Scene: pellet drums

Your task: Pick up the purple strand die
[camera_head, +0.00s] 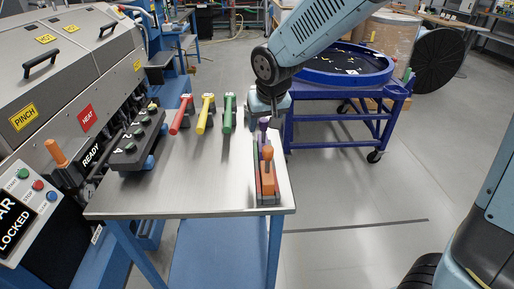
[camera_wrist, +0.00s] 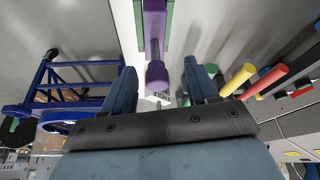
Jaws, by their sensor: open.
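The purple strand die (camera_head: 263,124) stands in a small rack (camera_head: 268,200) at the right edge of the steel table, behind an orange die (camera_head: 268,178). In the wrist view the purple die (camera_wrist: 155,30) shows a long flat body and a round knob pointing toward my gripper (camera_wrist: 158,84). My gripper is open, with one finger on each side of the knob's line and clear space to both. In the head view my gripper (camera_head: 270,104) hangs just above and behind the purple die.
A black die block (camera_head: 138,140) sits further left by the machine. A blue round bin (camera_head: 345,68) on a cart stands behind. The table's front middle is clear.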

